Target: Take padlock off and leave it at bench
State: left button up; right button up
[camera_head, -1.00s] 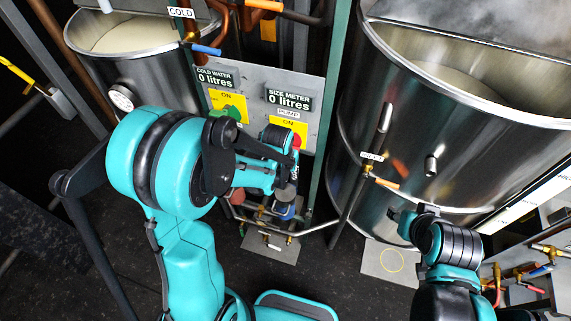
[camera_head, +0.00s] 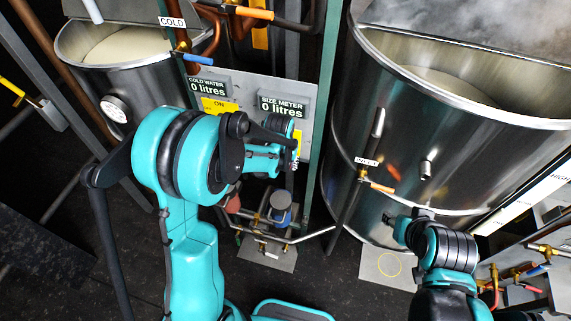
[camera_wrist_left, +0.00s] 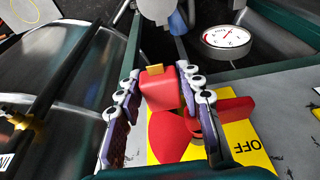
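In the left wrist view a red padlock (camera_wrist_left: 160,88) with a small brass-coloured piece on top sits between the fingertips of my left gripper (camera_wrist_left: 160,75). Both fingers appear to press on its sides. Behind it are a rounded red part (camera_wrist_left: 170,135) and a red lever (camera_wrist_left: 236,110) over a yellow label (camera_wrist_left: 248,152) reading OFF. I cannot tell whether the padlock is still linked to them. In the head view my left gripper (camera_head: 290,150) is in front of the meter panel, and the padlock is hidden or too small. My right gripper (camera_head: 398,226) hangs before the large tank; its fingers are unclear.
A large steel tank (camera_head: 400,140) stands to the right and a smaller one (camera_head: 140,75) at the back left. A pump with pipes (camera_head: 280,205) stands below the meter panel (camera_head: 300,75). A floor plate (camera_head: 385,268) lies below my right gripper. No bench is clearly identifiable.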

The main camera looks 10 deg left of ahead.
pick_arm(q)
grip_shut()
jog(key=shift+s, duration=0.25)
jog(key=shift+s+b, duration=0.35)
jog(key=shift+s, duration=1.7)
jog(key=shift+s+a, duration=0.1)
